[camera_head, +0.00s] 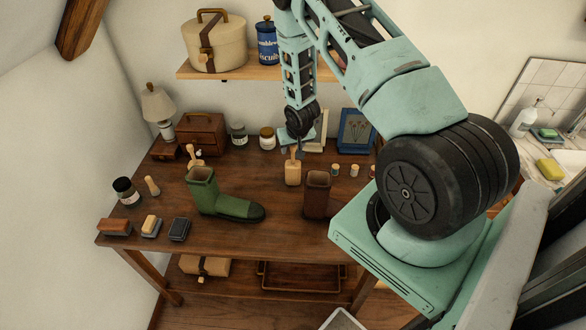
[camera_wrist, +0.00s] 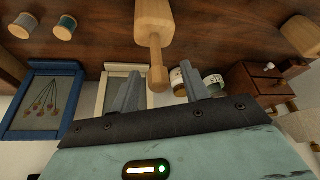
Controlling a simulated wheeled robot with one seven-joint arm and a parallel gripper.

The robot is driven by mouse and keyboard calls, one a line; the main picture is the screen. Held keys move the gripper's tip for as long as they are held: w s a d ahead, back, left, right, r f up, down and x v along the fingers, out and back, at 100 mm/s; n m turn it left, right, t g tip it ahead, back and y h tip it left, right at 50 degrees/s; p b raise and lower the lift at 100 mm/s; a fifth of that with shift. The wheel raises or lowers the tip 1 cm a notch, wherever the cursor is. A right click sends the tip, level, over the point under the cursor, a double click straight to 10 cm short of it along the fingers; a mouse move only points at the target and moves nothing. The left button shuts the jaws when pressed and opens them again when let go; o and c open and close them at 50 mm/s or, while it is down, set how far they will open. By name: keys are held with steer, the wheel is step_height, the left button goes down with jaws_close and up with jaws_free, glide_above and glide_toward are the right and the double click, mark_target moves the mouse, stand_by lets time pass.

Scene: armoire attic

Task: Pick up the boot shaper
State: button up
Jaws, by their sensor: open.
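A pale wooden boot shaper (camera_head: 293,172), a block with a thin knobbed handle, stands upright on the brown table, between the green boot (camera_head: 217,192) and a brown open-topped boot or holder (camera_head: 317,196). My gripper (camera_head: 296,146) is directly above it, pointing down, its fingers near the handle. In the wrist view the shaper (camera_wrist: 155,22) reaches in from the top. Its knob lies in line with the gap between my two open grey fingers (camera_wrist: 160,88); contact cannot be told.
Two spools (camera_head: 354,170), a blue frame (camera_head: 356,131), jars (camera_head: 267,138), a small wooden chest (camera_head: 203,131) and a lamp (camera_head: 158,107) stand behind. Brushes (camera_head: 115,227) lie front left. A shelf (camera_head: 235,72) hangs above. The table's front middle is clear.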

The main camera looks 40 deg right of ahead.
steer(key=shift+x, duration=0.75)
jaws_close()
steer(key=shift+r, duration=0.15)
steer(key=shift+r+b, duration=1.6)
steer(key=shift+r, duration=3.4)
